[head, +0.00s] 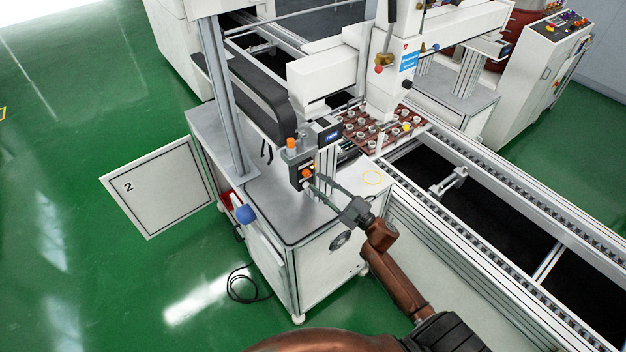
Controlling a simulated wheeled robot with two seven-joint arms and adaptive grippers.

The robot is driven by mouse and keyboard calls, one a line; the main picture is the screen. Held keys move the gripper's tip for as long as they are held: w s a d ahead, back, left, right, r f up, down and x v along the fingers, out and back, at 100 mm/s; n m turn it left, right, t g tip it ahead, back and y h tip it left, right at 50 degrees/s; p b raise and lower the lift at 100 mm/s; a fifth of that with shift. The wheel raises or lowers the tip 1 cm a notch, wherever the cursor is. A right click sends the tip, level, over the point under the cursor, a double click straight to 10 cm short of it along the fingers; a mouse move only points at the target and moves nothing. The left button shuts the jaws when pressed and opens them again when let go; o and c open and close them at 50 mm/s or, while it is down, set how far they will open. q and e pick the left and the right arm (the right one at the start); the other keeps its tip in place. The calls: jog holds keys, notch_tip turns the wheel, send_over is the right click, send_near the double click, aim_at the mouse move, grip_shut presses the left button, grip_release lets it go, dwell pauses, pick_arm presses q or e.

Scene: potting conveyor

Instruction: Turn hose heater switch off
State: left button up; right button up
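A small dark switch box with an orange knob (307,173) stands on the cabinet top, at the corner of the machine. I cannot read its label or tell which way the knob points. My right gripper (315,184) reaches in from the lower right, with its fingertips close to the front of this box. Its two fingers look spread apart, with nothing seen between them. I cannot tell whether a fingertip touches the knob. My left gripper is not in view.
An orange-capped part (291,144) rises just above the switch box. A conveyor (480,160) runs along the right. A tray of small parts (372,137) lies behind. Green floor is clear at left.

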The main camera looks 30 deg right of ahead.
jog(key=v, duration=0.8)
jog(key=shift+s, duration=0.25)
jog(key=shift+d+f, duration=0.1)
jog(key=shift+f, duration=0.05)
